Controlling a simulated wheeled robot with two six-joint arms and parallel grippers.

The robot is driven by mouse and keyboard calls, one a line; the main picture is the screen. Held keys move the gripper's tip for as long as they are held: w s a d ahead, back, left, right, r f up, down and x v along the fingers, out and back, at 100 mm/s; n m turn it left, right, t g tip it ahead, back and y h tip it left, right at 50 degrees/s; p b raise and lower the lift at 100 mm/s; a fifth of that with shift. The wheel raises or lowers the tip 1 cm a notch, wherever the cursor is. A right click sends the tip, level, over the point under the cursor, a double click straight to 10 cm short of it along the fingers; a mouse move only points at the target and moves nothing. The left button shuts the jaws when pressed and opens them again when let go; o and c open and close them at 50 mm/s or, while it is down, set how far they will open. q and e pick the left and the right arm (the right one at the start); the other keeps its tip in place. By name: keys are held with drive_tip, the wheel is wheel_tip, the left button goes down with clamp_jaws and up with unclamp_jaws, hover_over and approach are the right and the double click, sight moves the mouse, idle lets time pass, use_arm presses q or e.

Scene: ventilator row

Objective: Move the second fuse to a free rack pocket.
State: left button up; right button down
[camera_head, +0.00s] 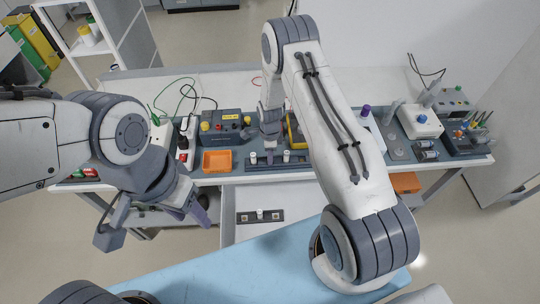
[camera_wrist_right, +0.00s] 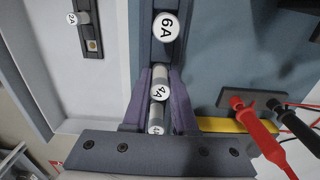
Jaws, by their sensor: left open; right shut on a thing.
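My right gripper (camera_head: 270,156) is over the dark fuse rack (camera_head: 300,167) on the bench. In the right wrist view its purple fingers (camera_wrist_right: 160,88) are shut on the white 4A fuse (camera_wrist_right: 159,92), the middle one in the row. I cannot tell whether that fuse is still seated. A 6A fuse (camera_wrist_right: 165,27) stands at one side of it and another fuse (camera_wrist_right: 155,129), label partly hidden, at the other. A smaller rack (camera_head: 260,216) holds a 2A fuse (camera_wrist_right: 78,18) in its middle, with empty pockets beside it. My left gripper (camera_head: 198,212) is open and empty.
An orange tray (camera_head: 217,161) and a dark box with yellow knobs (camera_head: 221,122) stand left of the rack. Red and black probes (camera_wrist_right: 245,108) lie close in the right wrist view. A blue surface (camera_head: 215,277) is in front.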

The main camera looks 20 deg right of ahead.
idle(0.3)
drive_tip(key=c, duration=0.6)
unclamp_jaws()
